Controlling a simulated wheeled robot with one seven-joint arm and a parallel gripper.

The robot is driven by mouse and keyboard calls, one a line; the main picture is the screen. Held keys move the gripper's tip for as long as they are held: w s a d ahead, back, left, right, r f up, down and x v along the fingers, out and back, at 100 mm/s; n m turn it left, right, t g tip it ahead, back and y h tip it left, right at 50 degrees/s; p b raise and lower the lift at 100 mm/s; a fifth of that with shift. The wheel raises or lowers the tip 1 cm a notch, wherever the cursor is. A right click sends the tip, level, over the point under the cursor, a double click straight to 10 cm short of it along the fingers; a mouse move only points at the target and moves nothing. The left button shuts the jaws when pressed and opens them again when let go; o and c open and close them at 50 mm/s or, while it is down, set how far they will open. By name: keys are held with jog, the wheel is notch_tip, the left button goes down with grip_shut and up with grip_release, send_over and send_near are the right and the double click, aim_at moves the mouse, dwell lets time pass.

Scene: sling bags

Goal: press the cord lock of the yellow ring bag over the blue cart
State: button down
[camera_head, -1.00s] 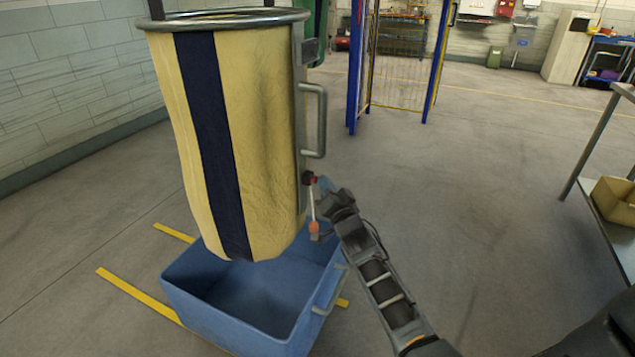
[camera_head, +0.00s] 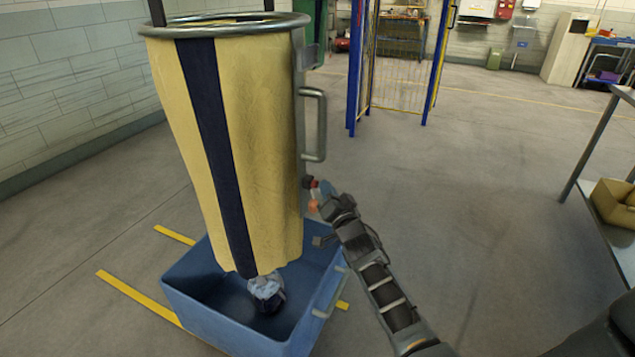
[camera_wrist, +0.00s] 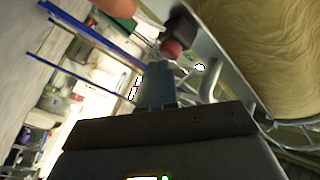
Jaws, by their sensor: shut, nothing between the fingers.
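The yellow ring bag (camera_head: 265,130) with a dark blue stripe hangs from its metal ring above the blue cart (camera_head: 180,287). Its cord lock, a dark block with a red button (camera_head: 313,183), sits low on the bag's right-hand upright; the button also shows in the wrist view (camera_wrist: 173,48). An orange cord toggle (camera_head: 312,206) is just below the lock. My gripper (camera_head: 327,188) is shut and empty, its tip right at the button; I cannot tell whether they touch. In the wrist view its bluish fingers (camera_wrist: 158,84) point at the button.
A grey-white bundle (camera_head: 265,286) is under the bag's lower end, inside the cart. A metal handle (camera_head: 320,125) juts from the upright above the lock. A blue-framed fence (camera_head: 400,65) stands behind. A shelf with a tan box (camera_head: 612,203) is at right. Floor between is clear.

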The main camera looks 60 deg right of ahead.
jog(key=shift+s+p, duration=0.6)
jog(key=s+p, duration=0.5)
jog(key=shift+d, duration=0.2)
dwell(0.6)
